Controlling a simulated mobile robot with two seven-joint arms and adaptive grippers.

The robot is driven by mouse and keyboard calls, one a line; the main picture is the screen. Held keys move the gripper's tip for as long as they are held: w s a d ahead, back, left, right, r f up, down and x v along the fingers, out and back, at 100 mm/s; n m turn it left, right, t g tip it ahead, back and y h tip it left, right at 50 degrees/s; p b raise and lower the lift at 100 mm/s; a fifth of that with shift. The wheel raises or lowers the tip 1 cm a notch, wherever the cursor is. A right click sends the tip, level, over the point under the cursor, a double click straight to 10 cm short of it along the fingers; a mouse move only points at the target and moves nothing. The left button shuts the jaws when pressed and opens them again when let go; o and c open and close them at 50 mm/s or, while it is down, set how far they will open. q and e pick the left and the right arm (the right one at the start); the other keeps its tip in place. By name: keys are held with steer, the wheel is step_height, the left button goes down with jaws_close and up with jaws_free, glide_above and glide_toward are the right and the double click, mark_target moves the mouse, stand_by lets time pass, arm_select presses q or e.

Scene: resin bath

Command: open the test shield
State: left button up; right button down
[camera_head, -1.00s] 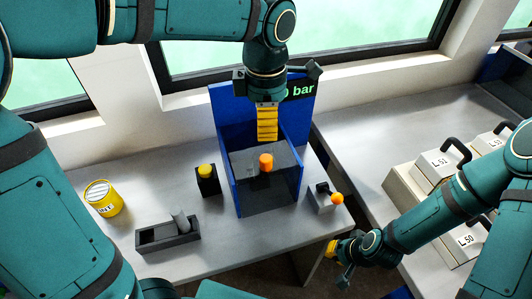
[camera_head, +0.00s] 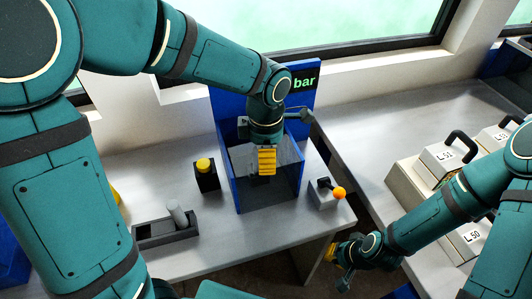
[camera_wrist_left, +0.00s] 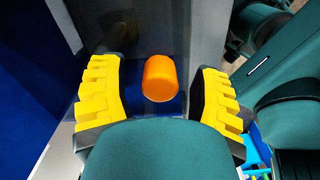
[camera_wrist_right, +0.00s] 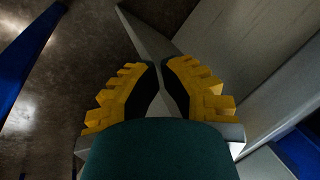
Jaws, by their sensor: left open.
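The test shield (camera_head: 292,180) is a clear, dark-tinted panel on the front of a blue-walled box (camera_head: 229,165). It looks shut. Its orange knob (camera_wrist_left: 161,78) shows in the left wrist view between the two yellow fingers of my left gripper (camera_wrist_left: 161,88), with space on both sides. In the head view my left gripper (camera_head: 267,162) points down over the shield and hides the knob. It is open and holds nothing. My right gripper (camera_head: 331,251) hangs low by the table's front edge. In the right wrist view its fingers (camera_wrist_right: 162,75) are close together with nothing between them.
Right of the box is a small lever box with an orange ball (camera_head: 339,192). Left of it are a black block with a yellow button (camera_head: 204,165) and a dark tray with a grey cylinder (camera_head: 177,213). Weights with black handles (camera_head: 447,155) stand on the right table.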

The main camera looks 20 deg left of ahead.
arm_select(q)
jaws_close()
steer(key=shift+r, duration=0.1)
